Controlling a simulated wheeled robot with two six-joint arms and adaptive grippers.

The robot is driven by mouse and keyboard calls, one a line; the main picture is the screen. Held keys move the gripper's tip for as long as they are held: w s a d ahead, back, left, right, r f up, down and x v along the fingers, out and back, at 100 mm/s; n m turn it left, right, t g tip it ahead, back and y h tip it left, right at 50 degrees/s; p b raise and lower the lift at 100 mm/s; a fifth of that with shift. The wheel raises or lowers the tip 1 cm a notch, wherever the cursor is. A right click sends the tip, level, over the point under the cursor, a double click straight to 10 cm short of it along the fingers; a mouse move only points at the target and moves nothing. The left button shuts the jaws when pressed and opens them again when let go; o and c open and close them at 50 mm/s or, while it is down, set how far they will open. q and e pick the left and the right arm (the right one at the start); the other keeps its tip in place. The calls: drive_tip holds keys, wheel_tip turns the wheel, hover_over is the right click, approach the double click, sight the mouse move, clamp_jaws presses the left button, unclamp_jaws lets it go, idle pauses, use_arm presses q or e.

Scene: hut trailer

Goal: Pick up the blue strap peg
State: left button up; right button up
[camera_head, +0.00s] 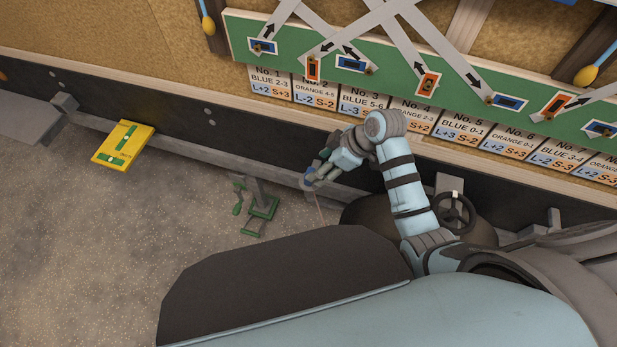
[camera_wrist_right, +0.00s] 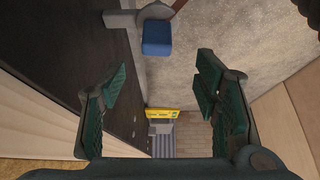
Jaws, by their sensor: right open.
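The blue strap peg (camera_wrist_right: 156,38) shows in the right wrist view as a blue block at the top centre, beside a grey bracket (camera_wrist_right: 122,18) on the dark rail. My right gripper (camera_wrist_right: 160,80) is open, with its green-padded fingers apart and nothing between them. The peg lies beyond the fingertips, roughly between their lines. In the head view my right gripper (camera_head: 318,168) is at the dark rail, close to the blue peg (camera_head: 308,179), which is partly hidden by the fingers. I cannot tell whether they touch.
A green board (camera_head: 400,65) with grey strips and numbered cards runs along the wall above. A yellow plate (camera_head: 124,145) sits on the rail at left. Bare floor lies at lower left.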

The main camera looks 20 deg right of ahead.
sight(309, 172)
drive_tip(key=x, duration=0.2)
drive_tip(key=b+x, duration=0.1)
drive_tip(key=x, duration=0.4)
drive_tip(key=shift+w+d+f+b, duration=0.2)
drive_tip(key=shift+w+f+b, duration=0.05)
drive_tip(key=shift+f+b, duration=0.15)
drive_tip(key=shift+a, duration=0.15)
drive_tip(key=shift+s+r, duration=0.1)
drive_tip(key=shift+c, duration=0.3)
use_arm(q)
drive_tip(key=shift+w+f, duration=0.25)
drive_tip(key=shift+f, duration=0.3)
drive_tip(key=shift+w+f, duration=0.25)
drive_tip(key=shift+f, duration=0.25)
use_arm(e)
drive_tip(key=c, duration=1.3)
